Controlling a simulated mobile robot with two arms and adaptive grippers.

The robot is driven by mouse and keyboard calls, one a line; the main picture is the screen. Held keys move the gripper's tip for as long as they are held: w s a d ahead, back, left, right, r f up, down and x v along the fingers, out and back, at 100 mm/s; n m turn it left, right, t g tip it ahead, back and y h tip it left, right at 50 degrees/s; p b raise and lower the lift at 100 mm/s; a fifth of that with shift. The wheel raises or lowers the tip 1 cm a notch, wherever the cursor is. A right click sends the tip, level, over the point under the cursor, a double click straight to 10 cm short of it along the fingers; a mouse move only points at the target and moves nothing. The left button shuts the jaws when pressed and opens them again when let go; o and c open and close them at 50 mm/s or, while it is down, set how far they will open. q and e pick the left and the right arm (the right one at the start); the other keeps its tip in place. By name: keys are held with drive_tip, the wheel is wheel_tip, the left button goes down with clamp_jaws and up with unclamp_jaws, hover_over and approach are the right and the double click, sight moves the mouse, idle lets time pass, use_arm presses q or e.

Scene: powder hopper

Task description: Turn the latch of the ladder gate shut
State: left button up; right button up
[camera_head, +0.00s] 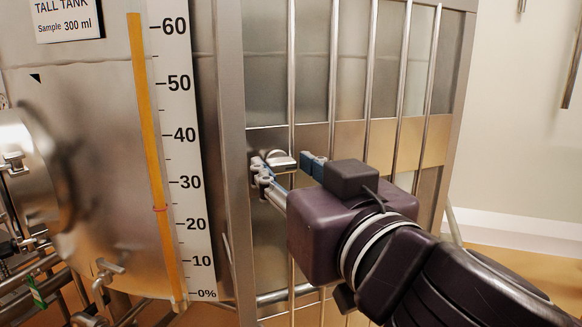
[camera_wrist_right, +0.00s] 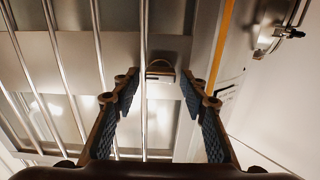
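The ladder gate (camera_head: 368,75) stands upright with vertical metal bars and a horizontal brass-coloured band. Its latch (camera_head: 281,160) is a small rounded metal piece near the left post; it also shows in the right wrist view (camera_wrist_right: 160,69). My right gripper (camera_head: 284,165) is open, with one finger on each side of the latch. In the right wrist view the latch is just beyond and between the fingertips (camera_wrist_right: 161,79). I cannot tell whether either finger touches it. The latch's exact angle is hard to read. My left gripper is not in view.
A metal tank (camera_head: 90,110) with an orange level strip and percent scale (camera_head: 180,140) stands left of the gate post (camera_head: 231,100). A round port and small valves (camera_head: 108,270) project at the far left. A pale wall (camera_head: 515,130) is at the right.

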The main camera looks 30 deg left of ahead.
drive_tip(key=c, duration=0.8)
drive_tip(key=shift+c, duration=0.2)
drive_tip(key=shift+n, duration=0.3)
drive_tip(key=shift+f+n+b, duration=0.1)
drive_tip(key=shift+n+b, duration=0.35)
drive_tip(key=shift+n, duration=0.65)
drive_tip(key=n+b, duration=0.1)
drive_tip(key=n, duration=0.2)
drive_tip(key=shift+s+n, duration=0.1)
drive_tip(key=shift+n, duration=0.2)
drive_tip(key=n, duration=0.5)
drive_tip(key=shift+b, duration=0.4)
drive_tip(key=n, duration=0.6)
drive_tip(key=shift+s+a+f+b, duration=0.1)
drive_tip(key=shift+b, duration=0.2)
drive_tip(key=shift+n, duration=0.3)
